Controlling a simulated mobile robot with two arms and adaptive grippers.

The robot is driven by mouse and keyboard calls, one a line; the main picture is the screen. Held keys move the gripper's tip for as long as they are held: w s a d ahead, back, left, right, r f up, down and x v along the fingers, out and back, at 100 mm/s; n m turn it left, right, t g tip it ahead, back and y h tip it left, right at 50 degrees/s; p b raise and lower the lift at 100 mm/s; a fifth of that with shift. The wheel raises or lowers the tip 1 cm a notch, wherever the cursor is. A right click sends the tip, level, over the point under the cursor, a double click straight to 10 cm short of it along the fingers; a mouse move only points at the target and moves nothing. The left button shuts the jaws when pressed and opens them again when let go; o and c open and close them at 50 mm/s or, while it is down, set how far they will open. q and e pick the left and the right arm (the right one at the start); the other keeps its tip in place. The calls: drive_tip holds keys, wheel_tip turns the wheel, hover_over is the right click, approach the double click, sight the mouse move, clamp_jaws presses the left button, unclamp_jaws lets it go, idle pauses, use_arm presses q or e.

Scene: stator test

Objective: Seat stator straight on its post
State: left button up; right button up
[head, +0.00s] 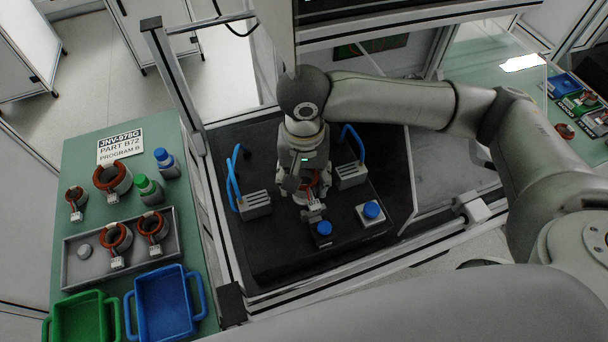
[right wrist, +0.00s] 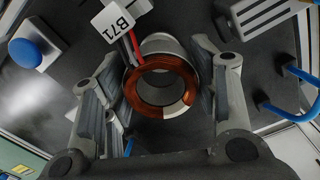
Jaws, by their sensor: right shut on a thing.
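My right gripper (head: 310,187) reaches down over the black test bench (head: 290,258) in the head view. It is shut on a stator (head: 313,177), a grey ring with copper-coloured windings. In the right wrist view the stator (right wrist: 187,73) sits between the two fingers of the gripper (right wrist: 160,80), its round opening facing the camera. A white tag (right wrist: 116,20) marked B71 hangs by red and dark leads beside it. The post is not clearly visible, so I cannot tell whether the stator is around it. My left gripper is not in view.
Grey blocks with blue hoses (head: 254,205) (head: 351,176) flank the gripper. Blue buttons (head: 323,228) (head: 371,210) stand in front.

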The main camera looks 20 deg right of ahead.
drive_tip(key=shift+f, duration=0.65)
drive_tip(key=shift+f, duration=0.1)
drive_tip(key=shift+f, duration=0.55)
drive_tip(key=o, duration=1.3)
drive_tip(key=shift+o, duration=0.2)
wheel_tip(320, 180, up, 12)
idle(0.3)
